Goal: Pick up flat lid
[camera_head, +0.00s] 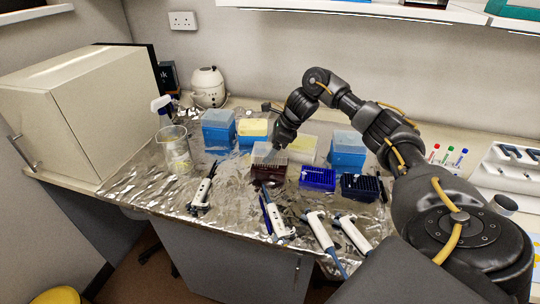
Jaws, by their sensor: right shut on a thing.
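A flat translucent lid (270,150) lies over a dark brown tip rack (268,173) in the middle of the foil-covered bench. My right gripper (277,146) reaches down from behind and is shut on the lid. Its fingertips are small and partly hidden here. I cannot tell whether the lid is clear of the rack. My left gripper is not in view.
Blue tip boxes (218,138) (347,157) and a yellow-topped box (252,127) stand behind. Open blue racks (318,179) (360,188) sit to the right. Several pipettes (321,233) lie in front. A beaker (175,150) and spray bottle (161,110) stand left.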

